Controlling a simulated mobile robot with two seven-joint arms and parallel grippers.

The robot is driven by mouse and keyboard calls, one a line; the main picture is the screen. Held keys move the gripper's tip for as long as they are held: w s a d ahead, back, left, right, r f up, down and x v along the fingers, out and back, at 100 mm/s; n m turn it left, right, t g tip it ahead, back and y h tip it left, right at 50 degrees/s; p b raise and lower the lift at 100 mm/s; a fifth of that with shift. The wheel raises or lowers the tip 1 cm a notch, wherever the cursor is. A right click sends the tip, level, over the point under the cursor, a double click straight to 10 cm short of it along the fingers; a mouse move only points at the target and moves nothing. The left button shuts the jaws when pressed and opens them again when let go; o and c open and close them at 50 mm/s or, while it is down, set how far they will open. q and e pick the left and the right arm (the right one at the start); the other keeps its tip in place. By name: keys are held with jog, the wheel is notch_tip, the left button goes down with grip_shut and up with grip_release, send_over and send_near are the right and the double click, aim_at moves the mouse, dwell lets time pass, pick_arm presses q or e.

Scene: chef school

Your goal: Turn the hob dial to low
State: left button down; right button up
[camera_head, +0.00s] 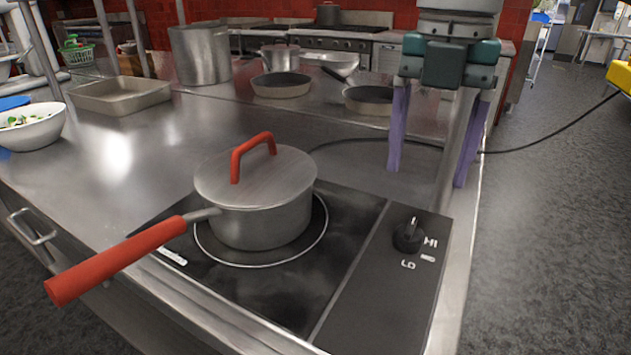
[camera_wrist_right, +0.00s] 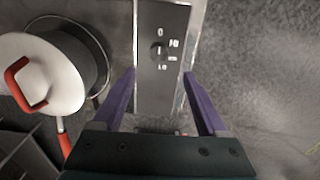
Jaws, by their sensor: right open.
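The hob dial (camera_head: 408,236) is a small black knob on the dark control strip at the right of the hob (camera_head: 345,225). Markings HI and LO are printed beside it. In the right wrist view the dial (camera_wrist_right: 158,50) lies ahead, in line with the gap between my fingers. My right gripper (camera_head: 428,170) has purple fingers, spread wide and empty, above and beyond the dial in the head view. It also shows in the right wrist view (camera_wrist_right: 160,80). It is not touching the dial. My left gripper is not in view.
A lidded saucepan (camera_head: 262,205) with a red handle stands on the hob's ring, left of the dial. Frying pans (camera_head: 281,84), a pot (camera_head: 201,54) and a tray (camera_head: 120,95) are farther back. A dark cable (camera_head: 545,140) runs behind my right gripper.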

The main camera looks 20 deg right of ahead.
aim_at(412, 225)
notch_tip(412, 225, down, 9)
jog(key=shift+w+a+f, duration=0.1)
jog(key=shift+f, duration=0.05)
jog(key=shift+c, duration=0.2)
grip_shut()
dwell(0.6)
